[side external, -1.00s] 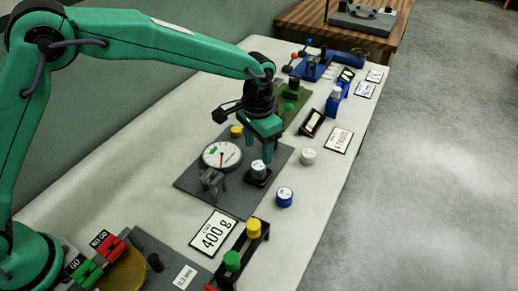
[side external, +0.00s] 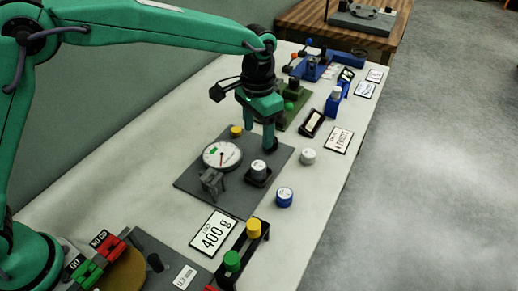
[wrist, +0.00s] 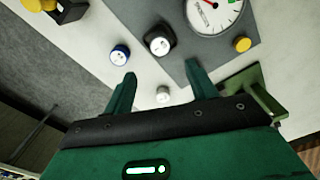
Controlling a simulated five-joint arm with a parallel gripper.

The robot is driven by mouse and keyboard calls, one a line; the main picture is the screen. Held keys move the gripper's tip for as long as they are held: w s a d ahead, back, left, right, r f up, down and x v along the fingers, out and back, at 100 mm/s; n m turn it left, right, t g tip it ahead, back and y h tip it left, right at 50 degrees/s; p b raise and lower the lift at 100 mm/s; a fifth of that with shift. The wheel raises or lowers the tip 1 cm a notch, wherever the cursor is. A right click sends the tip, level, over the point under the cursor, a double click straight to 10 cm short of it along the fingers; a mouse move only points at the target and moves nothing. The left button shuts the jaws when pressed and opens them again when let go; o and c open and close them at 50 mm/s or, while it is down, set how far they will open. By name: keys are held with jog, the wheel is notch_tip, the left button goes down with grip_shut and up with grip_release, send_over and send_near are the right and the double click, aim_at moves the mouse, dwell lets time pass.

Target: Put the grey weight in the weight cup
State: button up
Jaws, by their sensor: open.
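The grey weight (side external: 258,166) sits upright in the black weight cup (side external: 257,178) on the grey plate, to the right of the round dial. In the wrist view the weight (wrist: 159,44) shows inside the dark cup (wrist: 158,31). My gripper (side external: 267,142) is above and behind the cup, apart from the weight. In the wrist view its two fingers (wrist: 160,73) are spread with nothing between them.
A white weight (side external: 308,157) and a blue weight (side external: 284,197) stand on the table to the right of the plate. The dial (side external: 221,155) and a yellow knob (side external: 236,131) are close by. A 400 g card (side external: 213,233) lies in front.

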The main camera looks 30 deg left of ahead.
jog(key=s+a+r+n+t, duration=0.1)
jog(key=s+a+r, duration=0.45)
jog(key=a, duration=0.25)
jog(key=s+a+r+n+t, duration=0.2)
jog(key=s+a+r, duration=0.2)
jog(key=a+r, duration=0.25)
jog(key=s+a+f+n+t, duration=0.1)
jog(key=s+a, duration=0.4)
jog(key=s, duration=0.2)
jog(key=s+a+n+t, duration=0.1)
jog(key=s+a, duration=0.4)
jog(key=s, duration=0.3)
jog(key=shift+s+f+t, duration=0.3)
jog(key=shift+f, duration=0.1)
